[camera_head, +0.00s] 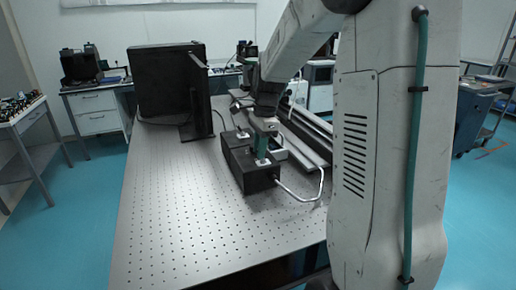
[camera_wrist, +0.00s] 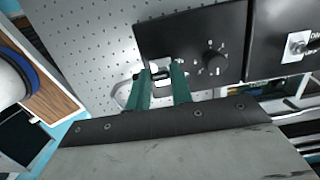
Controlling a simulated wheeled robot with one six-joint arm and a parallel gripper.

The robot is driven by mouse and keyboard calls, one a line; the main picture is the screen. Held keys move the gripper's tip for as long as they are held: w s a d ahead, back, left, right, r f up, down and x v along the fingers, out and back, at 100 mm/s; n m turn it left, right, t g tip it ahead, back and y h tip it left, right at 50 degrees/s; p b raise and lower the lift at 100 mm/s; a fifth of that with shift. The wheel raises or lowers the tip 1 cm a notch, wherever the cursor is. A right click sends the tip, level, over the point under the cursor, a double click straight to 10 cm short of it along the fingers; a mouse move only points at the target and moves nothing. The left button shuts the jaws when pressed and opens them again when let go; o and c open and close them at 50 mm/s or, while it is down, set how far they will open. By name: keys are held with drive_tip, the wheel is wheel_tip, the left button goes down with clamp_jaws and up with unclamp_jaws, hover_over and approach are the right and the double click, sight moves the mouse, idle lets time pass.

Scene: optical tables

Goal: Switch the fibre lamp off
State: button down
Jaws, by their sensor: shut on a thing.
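The fibre lamp (camera_head: 261,181) is a black box on the perforated optical table, with a pale curved light guide (camera_head: 305,199) leaving its near end. In the wrist view its black panel (camera_wrist: 190,35) carries a round knob (camera_wrist: 215,62) with a dial scale and a small pale switch (camera_wrist: 160,74). My gripper (camera_head: 262,156) is over the lamp's top. In the wrist view its green fingers (camera_wrist: 161,76) are shut on the switch, one on each side. The fingers partly hide the switch, and I cannot tell its position.
A second black box (camera_wrist: 287,66) with a toggle on a white plate adjoins the lamp. A black monitor (camera_head: 165,82) stands behind to the left. Long metal rails (camera_head: 310,135) lie to the right. The optical table (camera_head: 170,220) is clear at front left.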

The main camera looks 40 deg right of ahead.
drive_tip(key=d+y, duration=0.1)
drive_tip(key=t+y, duration=0.1)
drive_tip(key=y, duration=0.1)
drive_tip(key=shift+s+d, duration=0.2)
drive_tip(key=shift+d, duration=0.15)
drive_tip(key=y, duration=0.1)
drive_tip(key=d+y, duration=0.1)
drive_tip(key=y, duration=0.1)
drive_tip(key=shift+s+t, duration=0.15)
drive_tip(key=shift+t, duration=0.15)
drive_tip(key=shift+s+d+f+t+y, duration=0.15)
drive_tip(key=shift+d+t+y, duration=0.1)
drive_tip(key=shift+y, duration=0.45)
drive_tip(key=shift+d+f+t+y, duration=0.2)
drive_tip(key=shift+d+y, duration=0.05)
drive_tip(key=shift+y, duration=0.45)
drive_tip(key=shift+s+d+f+t+y, duration=0.15)
drive_tip(key=shift+d+t+y, duration=0.1)
drive_tip(key=shift+y, duration=0.45)
drive_tip(key=c, duration=1.2)
unclamp_jaws()
drive_tip(key=shift+c, duration=0.2)
drive_tip(key=shift+d, duration=0.1)
drive_tip(key=v, duration=0.7)
drive_tip(key=shift+d, duration=0.35)
